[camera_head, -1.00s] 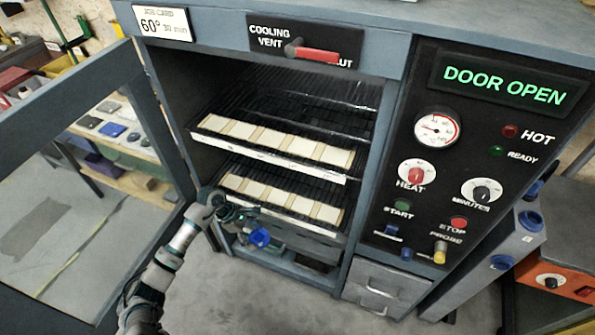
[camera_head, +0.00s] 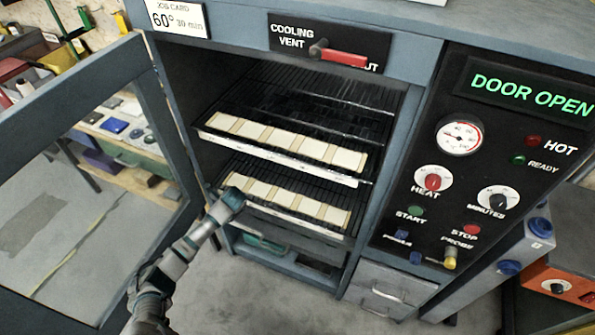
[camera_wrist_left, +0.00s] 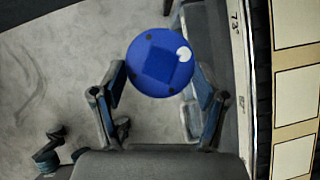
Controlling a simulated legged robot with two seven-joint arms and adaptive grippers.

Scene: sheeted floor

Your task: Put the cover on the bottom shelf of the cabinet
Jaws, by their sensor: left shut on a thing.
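The cover is a round blue disc (camera_wrist_left: 160,62) with a raised square middle and a small white mark. In the left wrist view it sits between the two fingers of my left gripper (camera_wrist_left: 158,72), which is shut on it. In the head view my left gripper (camera_head: 232,198) is at the left end of the lower tray, in front of the cabinet (camera_head: 230,42). The cover is hidden there. The cabinet stands open, with two wire racks bearing trays. Below them is a dark low compartment (camera_head: 318,264) with a greenish thing (camera_head: 262,244) in it. My right gripper is out of view.
The upper tray (camera_head: 270,152) and lower tray (camera_head: 285,222) hold rows of cream tiles. The open glazed door (camera_head: 85,80) stands at the left. A control panel (camera_head: 450,190) and drawers (camera_head: 385,288) are at the right. Floor in front is clear.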

